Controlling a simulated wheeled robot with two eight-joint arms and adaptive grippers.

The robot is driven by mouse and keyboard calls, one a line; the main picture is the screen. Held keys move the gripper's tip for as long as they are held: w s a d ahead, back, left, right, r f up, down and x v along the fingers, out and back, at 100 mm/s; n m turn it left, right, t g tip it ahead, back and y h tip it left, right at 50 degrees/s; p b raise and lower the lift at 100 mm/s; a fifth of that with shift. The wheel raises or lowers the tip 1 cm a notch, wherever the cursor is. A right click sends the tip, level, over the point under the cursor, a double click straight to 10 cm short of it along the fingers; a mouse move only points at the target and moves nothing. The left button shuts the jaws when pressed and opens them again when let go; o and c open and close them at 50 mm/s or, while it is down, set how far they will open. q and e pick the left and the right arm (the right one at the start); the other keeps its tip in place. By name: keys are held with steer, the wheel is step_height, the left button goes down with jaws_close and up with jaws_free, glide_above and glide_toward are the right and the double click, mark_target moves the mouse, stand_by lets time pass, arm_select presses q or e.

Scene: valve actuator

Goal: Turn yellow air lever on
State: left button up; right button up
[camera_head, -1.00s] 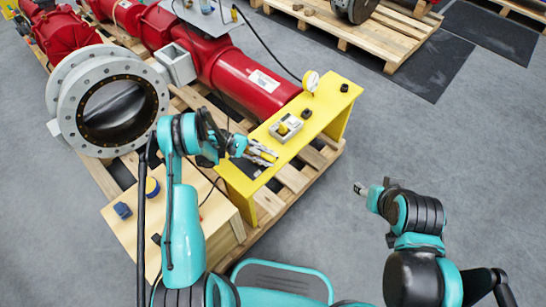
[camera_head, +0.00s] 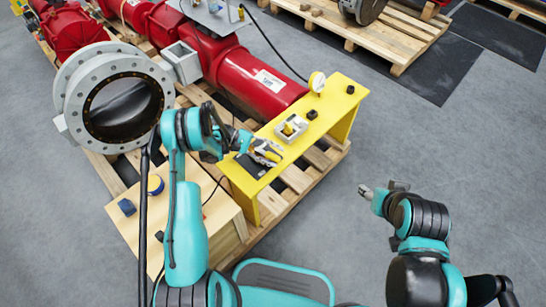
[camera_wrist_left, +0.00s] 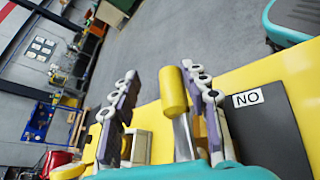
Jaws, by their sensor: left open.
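The yellow lever (camera_wrist_left: 173,91) shows in the left wrist view as an upright cylindrical grip on a metal stem. It appears between my left gripper's two fingers (camera_wrist_left: 160,115), close beside the right-hand finger. The fingers are open and apart, and I cannot tell whether one touches the lever. In the head view my left gripper (camera_head: 268,153) is over the near part of the yellow bench (camera_head: 325,110) and largely hides the lever. A dark plate with a white "NO" label (camera_wrist_left: 248,98) lies beside the lever. My right gripper (camera_head: 366,192) hangs over bare floor; its opening is unclear.
A grey box with a yellow knob (camera_head: 291,127) sits farther along the bench, with a gauge (camera_head: 317,82) beyond it. A flanged valve (camera_head: 70,120) and red actuator (camera_head: 270,92) stand on the pallet. A wooden box (camera_head: 225,235) is nearby.

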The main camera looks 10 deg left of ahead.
mark_target(273, 155)
arm_select(q)
step_height(273, 155, up, 8)
steer(key=shift+r, duration=0.1)
